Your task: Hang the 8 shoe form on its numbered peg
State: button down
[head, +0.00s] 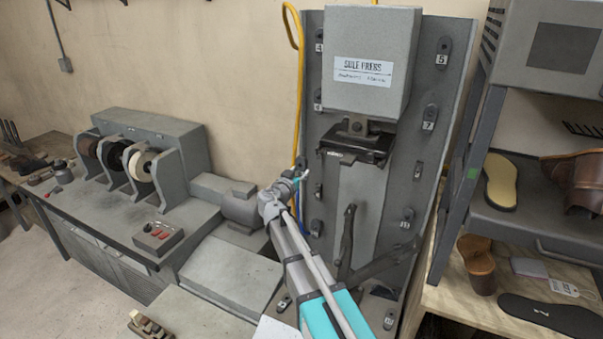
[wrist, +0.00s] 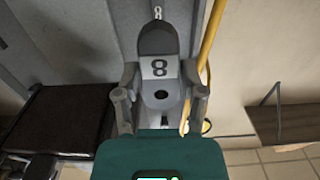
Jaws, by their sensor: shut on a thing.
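The grey shoe form (wrist: 158,45) carries a white 8 label and has a dark round hole near its lower end in the wrist view. My gripper (wrist: 161,88) is shut on it, one finger on each side. A second, smaller 8 label (wrist: 157,13) shows just beyond the form's tip, on the grey panel. The peg there is mostly hidden by the form, and I cannot tell whether they touch. In the head view my gripper (head: 294,180) is at the left edge of the press's back panel (head: 385,205), below the left-hand 6 plate (head: 317,100). The form is not clear there.
The sole press head (head: 370,65) stands right of my gripper, with lever arms (head: 347,235) below. A yellow hose (head: 300,85) runs close along the panel's left edge. A grinder bench (head: 110,215) is at left; a shelf (head: 540,225) with shoes and soles is at right.

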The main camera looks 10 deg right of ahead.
jog(key=shift+s+d, duration=0.1)
jog(key=shift+d, duration=0.1)
dwell(0.4)
jog(key=x, duration=0.9)
dwell(0.8)
dwell(0.5)
jog(key=shift+x, duration=1.9)
dwell(2.3)
jog(key=shift+r, duration=0.1)
jog(key=shift+c, duration=0.5)
grip_release()
